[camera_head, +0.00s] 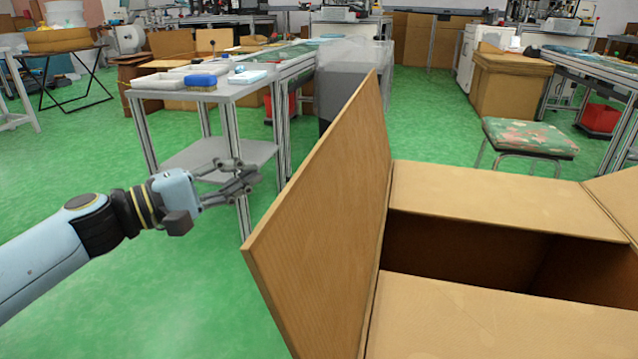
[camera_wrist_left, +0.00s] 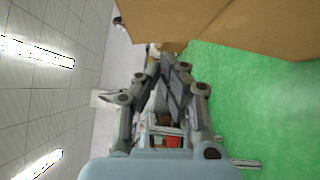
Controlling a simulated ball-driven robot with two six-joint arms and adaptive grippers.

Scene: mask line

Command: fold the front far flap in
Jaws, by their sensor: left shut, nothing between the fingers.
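A large open cardboard box (camera_head: 450,318) fills the lower right of the head view. Its left flap (camera_head: 325,215) stands up, leaning outward to the left. A flap on the far side (camera_head: 490,200) and one on the near side lie roughly level over the box, with a dark gap (camera_head: 460,260) between them. Part of another flap (camera_head: 618,200) shows at the right edge. My left gripper (camera_head: 248,180) is shut and empty, left of the standing flap and apart from it. In the left wrist view, cardboard (camera_wrist_left: 245,30) shows beyond the closed fingers (camera_wrist_left: 175,72). My right gripper is out of view.
A stool with a patterned seat (camera_head: 530,138) stands beyond the box. Green floor (camera_head: 170,290) is clear left of the box.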

